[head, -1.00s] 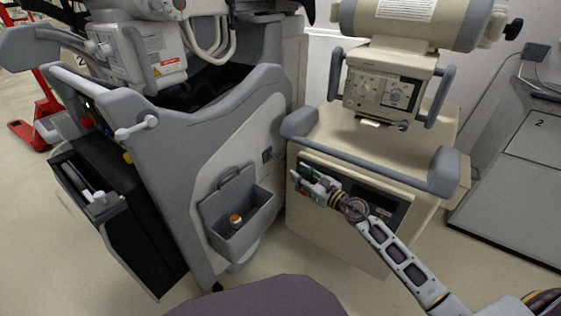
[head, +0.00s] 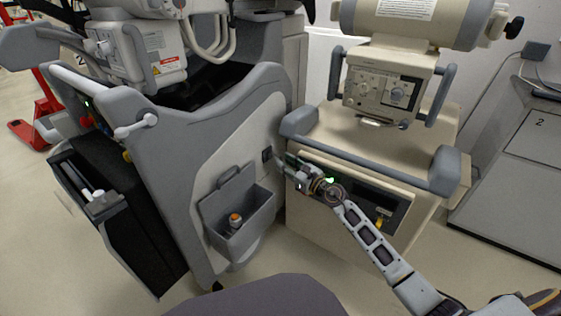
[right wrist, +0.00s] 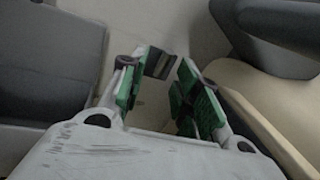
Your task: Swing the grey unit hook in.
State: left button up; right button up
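The grey unit (head: 185,165) stands left of centre in the head view. A small dark fitting (head: 267,154) sits on its pale side panel, near the gap to the cream cart; I take it for the hook. My right gripper (head: 283,162) is just right of this fitting, in front of the gap. In the right wrist view its green-padded fingers (right wrist: 164,76) are apart. A small dark plate (right wrist: 160,62) shows between the fingertips, close to the left one; whether they touch is unclear. My left gripper is out of view.
The cream cart (head: 325,222) stands close on the right, with a grey padded rail (head: 370,165) and an open front recess under my right arm. A grey bin (head: 243,225) with an orange-capped bottle hangs on the grey unit. Floor is clear between the bases and my body.

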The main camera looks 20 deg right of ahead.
aim_at(281, 158)
jog(key=shift+x, duration=1.6)
